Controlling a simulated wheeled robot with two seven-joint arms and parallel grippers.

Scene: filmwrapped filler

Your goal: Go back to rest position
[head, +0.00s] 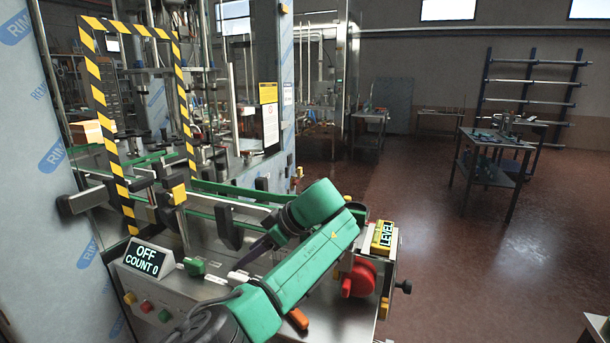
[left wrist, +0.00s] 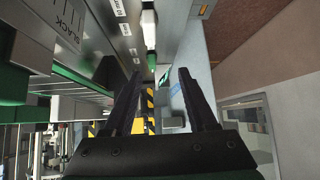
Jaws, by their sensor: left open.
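My left gripper (head: 250,254) is dark and hangs at the end of my green arm, above the front of the filler machine's metal deck (head: 228,240). It points down and to the left, near a white and a green lever. In the left wrist view, the two dark fingers of the left gripper (left wrist: 160,73) are spread apart with nothing between them. Whether it touches the deck cannot be told. My right gripper is not in view.
A control box (head: 148,257) reading "OFF COUNT 0" stands left of the gripper. A red knob (head: 359,279) and a yellow "LEVEL" box (head: 383,236) are right of my arm. A striped frame (head: 104,110) rises behind. Open floor (head: 480,270) lies to the right.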

